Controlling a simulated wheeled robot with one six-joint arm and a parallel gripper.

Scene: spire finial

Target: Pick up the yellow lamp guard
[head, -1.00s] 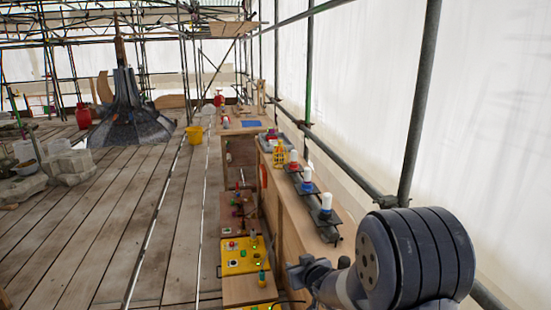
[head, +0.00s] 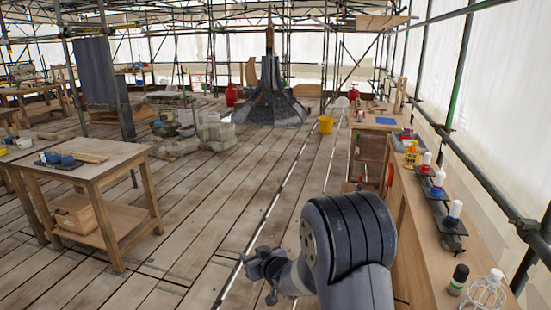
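A small yellow object with an open, cage-like look (head: 410,155), which looks like the yellow lamp guard, stands on the long wooden bench (head: 415,235) at right, beyond the row of white-topped lamps. It is small here and its details are unclear. My gripper (head: 262,272) is at the lower middle, left of the bench and over the floor, well apart from the yellow object. Its fingers are small and partly turned away, so I cannot tell whether they are open or shut. A white wire lamp guard (head: 487,290) sits at the bench's near end.
White-topped lamps on dark brackets (head: 440,190) line the bench, with a dark bottle (head: 458,280) nearer. A yellow bucket (head: 326,125) stands on the floor. A wooden table (head: 110,165) is at left. The plank floor between table and bench is mostly clear.

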